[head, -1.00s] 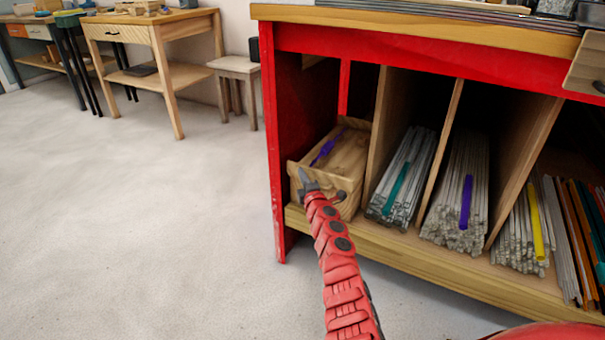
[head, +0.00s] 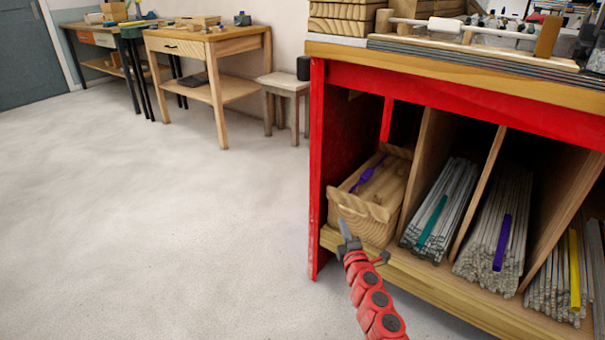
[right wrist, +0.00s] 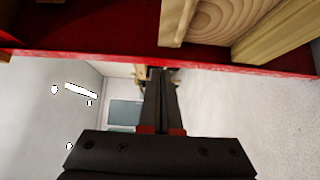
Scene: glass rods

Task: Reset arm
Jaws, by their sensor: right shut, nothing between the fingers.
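My right gripper (head: 347,240) is in front of the lower shelf of the red bench, just before the wooden box (head: 365,213). It is shut and empty. In the right wrist view its dark fingers (right wrist: 160,85) lie together, with the red frame edge beyond them. A purple item (head: 368,174) lies in the wooden box, at its left side. My left gripper is not in view.
The red bench (head: 316,170) has wooden dividers with bundles of glass rods (head: 440,212) marked by teal, purple (head: 502,243) and yellow bands. A stool (head: 285,88) and a wooden table (head: 208,45) stand behind. The floor at left is clear.

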